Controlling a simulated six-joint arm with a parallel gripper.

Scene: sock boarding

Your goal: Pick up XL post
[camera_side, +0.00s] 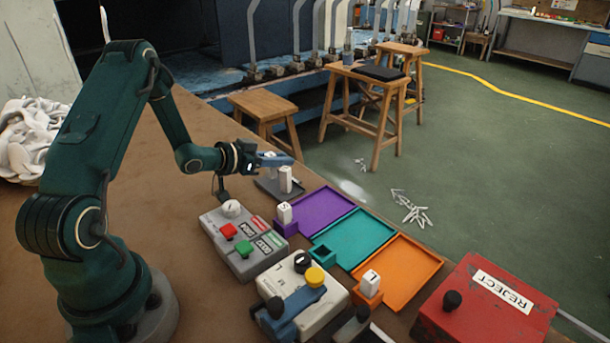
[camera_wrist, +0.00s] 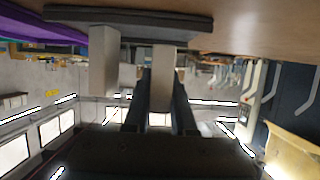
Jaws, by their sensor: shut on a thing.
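My gripper (camera_side: 272,161) is at the dark grey tray (camera_side: 266,185), level with the white posts there. In the wrist view, which looks upside down, the fingers (camera_wrist: 161,100) are on both sides of a white post (camera_wrist: 163,72), shut on it. The held post's end meets the tray (camera_wrist: 130,22) or is very close to it; I cannot tell which. A second white post (camera_wrist: 105,62) stands beside it on the tray, just left in the wrist view. One post (camera_side: 285,178) shows clearly in the side view. No XL lettering is readable on either.
The S post (camera_side: 284,212) stands by the purple tray (camera_side: 318,211); the L post (camera_side: 371,281) stands by the orange tray (camera_side: 405,268). The teal tray (camera_side: 358,238) has an empty socket (camera_side: 321,256). A grey button box (camera_side: 242,243) and red REJECT box (camera_side: 487,305) are nearby.

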